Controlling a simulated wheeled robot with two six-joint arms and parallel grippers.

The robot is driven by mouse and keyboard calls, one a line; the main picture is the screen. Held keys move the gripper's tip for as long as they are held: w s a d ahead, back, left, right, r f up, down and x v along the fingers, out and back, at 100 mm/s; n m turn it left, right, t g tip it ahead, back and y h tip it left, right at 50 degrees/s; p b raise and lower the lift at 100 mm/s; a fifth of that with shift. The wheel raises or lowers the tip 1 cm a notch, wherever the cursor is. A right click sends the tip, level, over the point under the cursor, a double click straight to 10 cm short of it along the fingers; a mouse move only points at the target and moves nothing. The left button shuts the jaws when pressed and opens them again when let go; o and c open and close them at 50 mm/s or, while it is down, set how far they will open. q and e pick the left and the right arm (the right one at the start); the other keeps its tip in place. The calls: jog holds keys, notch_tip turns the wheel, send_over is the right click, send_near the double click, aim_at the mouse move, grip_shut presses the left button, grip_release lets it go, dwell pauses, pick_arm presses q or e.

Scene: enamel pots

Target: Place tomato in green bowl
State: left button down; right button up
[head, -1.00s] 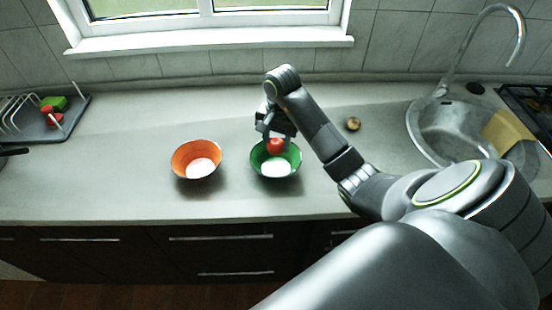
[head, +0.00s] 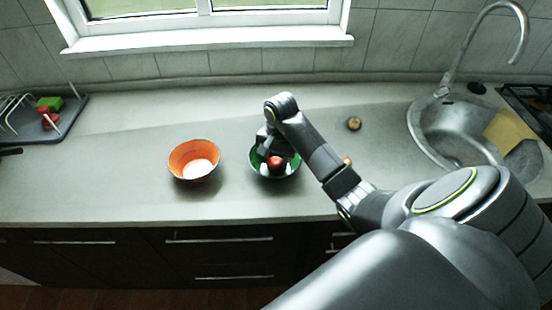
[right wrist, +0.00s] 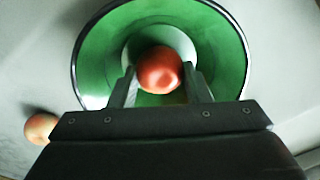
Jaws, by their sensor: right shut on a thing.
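The red tomato (head: 276,163) is inside the green bowl (head: 291,171), low near the bowl's white bottom. My right gripper (head: 269,157) reaches down into the bowl and is shut on the tomato. In the right wrist view the tomato (right wrist: 159,69) sits between the two fingers (right wrist: 160,88), over the white centre of the green bowl (right wrist: 232,62). I cannot tell whether the tomato touches the bowl's bottom. My left gripper is in neither view.
An orange bowl (head: 178,160) stands left of the green bowl. A small brownish round item (head: 354,123) lies toward the sink (head: 430,135). Another round item (right wrist: 40,128) lies beside the green bowl. A dish rack (head: 70,112) stands far left. The counter front is clear.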

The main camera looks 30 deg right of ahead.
aim_at(276, 159)
jog(key=o, duration=1.1)
jog(key=shift+c, duration=0.2)
jog(key=shift+r, duration=0.35)
notch_tip(276, 159, up, 4)
jog(key=shift+d+f+b, duration=0.15)
jog(key=shift+f+b, duration=0.1)
jog(key=shift+b, duration=0.15)
notch_tip(276, 159, up, 8)
jog(key=p, duration=0.7)
jog(key=shift+s, duration=0.35)
